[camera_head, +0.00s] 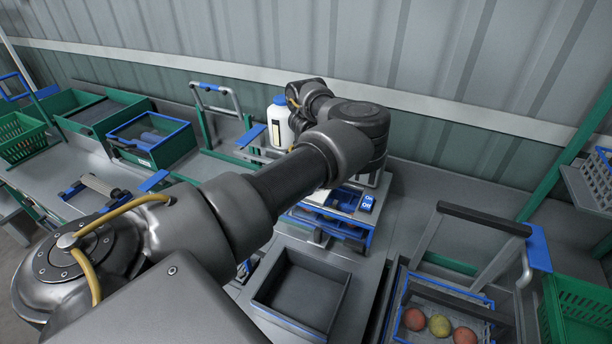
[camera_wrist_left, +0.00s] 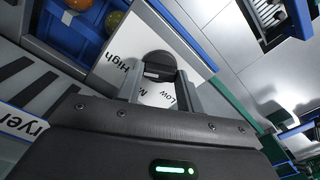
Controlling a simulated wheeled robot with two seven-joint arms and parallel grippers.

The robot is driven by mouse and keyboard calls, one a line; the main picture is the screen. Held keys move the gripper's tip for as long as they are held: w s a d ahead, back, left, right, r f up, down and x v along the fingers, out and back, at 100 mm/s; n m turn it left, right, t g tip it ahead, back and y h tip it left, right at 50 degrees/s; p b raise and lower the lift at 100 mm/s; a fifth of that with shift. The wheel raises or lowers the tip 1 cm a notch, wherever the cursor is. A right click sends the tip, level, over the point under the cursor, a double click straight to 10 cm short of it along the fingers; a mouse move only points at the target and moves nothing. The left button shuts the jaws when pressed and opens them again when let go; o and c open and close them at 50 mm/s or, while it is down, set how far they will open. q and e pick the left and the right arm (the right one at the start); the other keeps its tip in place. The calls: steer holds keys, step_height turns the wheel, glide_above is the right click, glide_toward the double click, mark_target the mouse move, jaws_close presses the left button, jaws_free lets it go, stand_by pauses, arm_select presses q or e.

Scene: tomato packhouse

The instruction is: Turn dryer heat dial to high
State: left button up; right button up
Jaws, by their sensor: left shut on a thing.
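In the left wrist view, the dark round heat dial (camera_wrist_left: 158,62) sits on a white panel (camera_wrist_left: 188,52) printed "High", "Low" and a partly hidden word starting with M. My left gripper (camera_wrist_left: 160,82) has a finger on each side of the dial and is shut on it. Which label the dial points to, I cannot tell. In the head view, my left arm crosses the middle and hides the dial and the gripper. A blue On/Off switch (camera_head: 367,203) shows beside the arm. My right gripper is in neither view.
A dark empty tray (camera_head: 300,292) is in front of the switch. A blue-edged crate with tomatoes (camera_head: 440,325) is at lower right. A white bottle (camera_head: 279,122) stands behind my arm. Green and blue crates (camera_head: 152,137) are at left. A corrugated wall is behind.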

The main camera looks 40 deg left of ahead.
arm_select(q)
steer(key=o, duration=1)
step_height(320, 180, up, 11)
steer(key=b, duration=0.2)
steer(key=shift+b, duration=0.4)
steer(key=shift+s+f, duration=0.1)
steer(key=shift+f, duration=0.05)
